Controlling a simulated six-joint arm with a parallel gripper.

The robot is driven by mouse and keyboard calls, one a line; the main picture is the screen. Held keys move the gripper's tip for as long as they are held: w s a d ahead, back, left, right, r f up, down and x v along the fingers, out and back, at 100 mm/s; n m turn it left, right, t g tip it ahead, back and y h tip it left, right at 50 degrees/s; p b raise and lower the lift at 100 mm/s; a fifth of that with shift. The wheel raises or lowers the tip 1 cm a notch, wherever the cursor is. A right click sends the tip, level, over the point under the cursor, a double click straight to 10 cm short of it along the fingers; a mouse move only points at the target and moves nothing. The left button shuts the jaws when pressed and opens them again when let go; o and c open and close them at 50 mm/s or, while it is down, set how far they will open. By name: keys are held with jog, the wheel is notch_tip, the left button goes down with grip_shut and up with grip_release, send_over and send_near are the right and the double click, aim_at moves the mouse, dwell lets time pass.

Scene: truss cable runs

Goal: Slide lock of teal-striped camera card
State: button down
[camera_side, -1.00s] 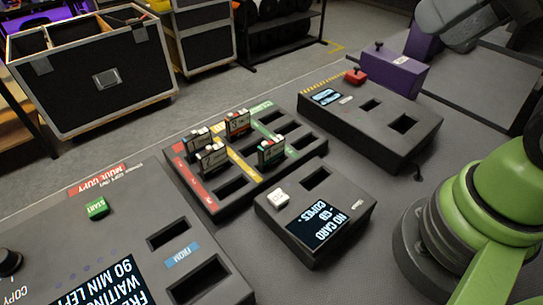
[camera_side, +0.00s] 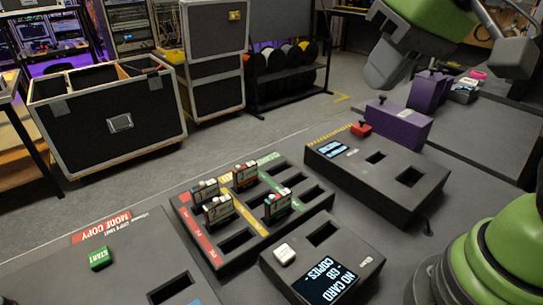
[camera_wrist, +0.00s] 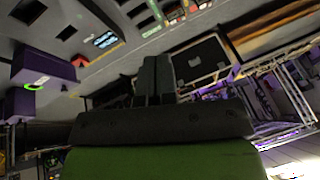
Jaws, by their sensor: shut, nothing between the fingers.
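Several small cards stand upright in the slots of a dark tray (camera_side: 232,240) with red, yellow and green lanes, in the side view. The card at the right (camera_side: 277,206), in the green lane, looks teal-striped. Others are an orange-marked card (camera_side: 245,175), a bluish card (camera_side: 205,190) and a dark, pale-edged card (camera_side: 218,209). The lock tabs are too small to read. My gripper (camera_wrist: 155,68) is shut and empty in the wrist view. It is raised well away from the cards.
A card reader (camera_side: 325,262) reading "NO CARD" stands in front of the tray. A copy unit (camera_side: 130,262) is at left, a slotted box (camera_side: 378,180) at right. A purple block (camera_side: 398,126) stands behind that box. Flight cases (camera_side: 105,115) are on the floor behind.

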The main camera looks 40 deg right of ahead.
jog(key=w+a+f+n+g, duration=0.1)
jog(key=w+a+f+g, duration=0.3)
jog(key=w, duration=0.3)
jog(key=n+h, duration=0.2)
send_over(270, 197)
jog(key=shift+g, duration=0.3)
notch_tip(270, 197, down, 10)
jog(key=shift+f, duration=2.85)
jog(key=shift+f, duration=1)
jog(key=shift+r, duration=0.15)
jog(key=shift+a, duration=0.4)
dwell(0.7)
